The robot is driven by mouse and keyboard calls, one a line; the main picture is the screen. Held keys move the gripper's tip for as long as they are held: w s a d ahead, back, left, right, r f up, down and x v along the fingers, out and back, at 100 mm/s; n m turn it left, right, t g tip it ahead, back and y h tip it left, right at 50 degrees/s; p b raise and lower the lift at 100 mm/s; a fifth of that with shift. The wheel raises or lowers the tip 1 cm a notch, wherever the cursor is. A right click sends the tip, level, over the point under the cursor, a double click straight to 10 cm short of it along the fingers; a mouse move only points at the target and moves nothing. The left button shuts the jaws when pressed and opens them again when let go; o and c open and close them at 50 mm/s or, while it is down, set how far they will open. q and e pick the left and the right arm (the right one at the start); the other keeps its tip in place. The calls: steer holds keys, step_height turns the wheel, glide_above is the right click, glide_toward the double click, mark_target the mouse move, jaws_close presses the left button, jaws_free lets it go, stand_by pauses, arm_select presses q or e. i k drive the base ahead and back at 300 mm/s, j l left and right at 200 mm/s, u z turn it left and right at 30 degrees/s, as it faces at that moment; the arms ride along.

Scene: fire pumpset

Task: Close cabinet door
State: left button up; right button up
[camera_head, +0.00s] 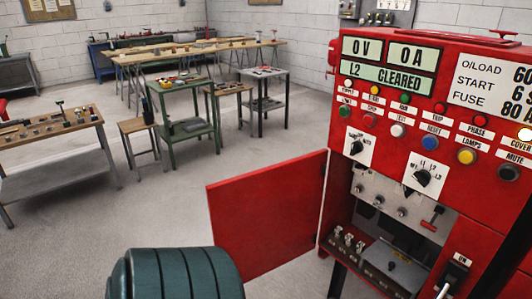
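The red cabinet door (268,217) stands wide open, swung out to the left of the red cabinet (435,130). Its hinge edge runs along the left side of the cabinet's lower opening. The inside of the cabinet (385,215) is exposed, with knobs, switches and a small red-handled lever. Neither of my grippers shows in the head view.
A dark teal ribbed cylinder (175,275) stands at the bottom, in front of the door's lower left. Workbenches (40,140) with tools stand at the left, and a green trolley (185,120) stands behind. Bare concrete floor (150,215) lies left of the door.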

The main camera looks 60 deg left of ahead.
mark_target(265, 218)
steer(key=k+j, duration=0.15)
steer(key=j, duration=0.2)
steer(key=k+j, duration=0.2)
steer(key=j, duration=0.15)
steer(key=k+j+z, duration=0.1)
steer(key=j, duration=0.25)
steer(key=k+j, duration=0.1)
steer(key=j, duration=0.3)
steer(key=k+j+z, duration=0.15)
steer(key=j, duration=0.7)
steer(key=k+j+z, duration=0.1)
steer(key=j, duration=0.3)
steer(key=i+j, duration=0.15)
steer(key=j, duration=0.3)
steer(key=i+j+z, duration=0.15)
steer(key=j, duration=0.3)
steer(key=i+j, duration=0.1)
steer(key=j, duration=0.35)
